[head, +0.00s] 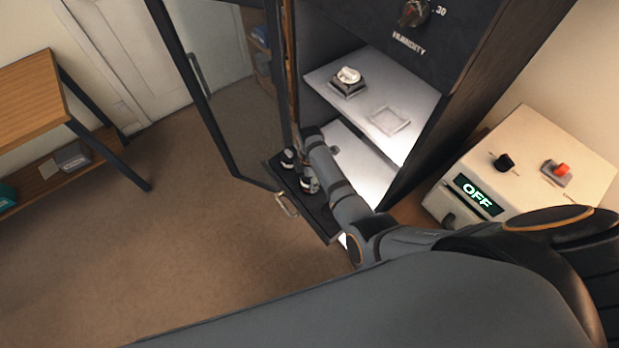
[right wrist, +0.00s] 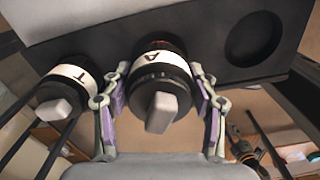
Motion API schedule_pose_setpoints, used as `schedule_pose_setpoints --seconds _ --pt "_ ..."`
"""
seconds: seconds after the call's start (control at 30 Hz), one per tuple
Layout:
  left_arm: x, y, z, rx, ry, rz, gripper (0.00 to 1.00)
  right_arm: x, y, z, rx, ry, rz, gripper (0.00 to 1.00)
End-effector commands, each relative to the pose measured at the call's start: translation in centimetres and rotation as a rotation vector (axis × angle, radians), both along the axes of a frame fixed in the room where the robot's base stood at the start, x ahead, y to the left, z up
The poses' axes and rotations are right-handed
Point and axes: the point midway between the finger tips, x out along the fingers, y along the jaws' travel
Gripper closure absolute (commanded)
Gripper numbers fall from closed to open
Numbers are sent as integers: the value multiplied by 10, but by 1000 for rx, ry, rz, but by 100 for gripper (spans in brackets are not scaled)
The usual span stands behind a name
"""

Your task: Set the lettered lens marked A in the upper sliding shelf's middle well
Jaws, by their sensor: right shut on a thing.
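In the head view a black sliding shelf (head: 326,228) is pulled out of the cabinet. It also shows in the right wrist view (right wrist: 215,62), with an empty round well (right wrist: 253,38) to the right. My right gripper (right wrist: 160,105) is shut on the lens marked A (right wrist: 158,85), its fingers on both sides of the black barrel and grey knob. The lens is over the middle of the shelf; I cannot tell whether it is fully seated. The lens marked T (right wrist: 68,88) stands to its left, at the shelf's far end in the head view (head: 288,158). My left gripper is out of view.
The open glass door (head: 225,110) stands left of the shelf. A pale shelf (head: 345,108) inside the cabinet holds a white-topped object (head: 348,78). A control box (head: 520,165) reading OFF sits right of the cabinet. A wooden table (head: 30,95) is far left; open floor lies between.

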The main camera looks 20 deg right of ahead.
Motion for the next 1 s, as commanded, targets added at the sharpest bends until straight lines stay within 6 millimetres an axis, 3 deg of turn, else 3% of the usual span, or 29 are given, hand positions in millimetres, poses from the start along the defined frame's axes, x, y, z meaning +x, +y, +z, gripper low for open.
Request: schedule_pose_setpoints --seconds 1.0 --pt "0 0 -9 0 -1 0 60 1 0 -17 0 -2 0 73"
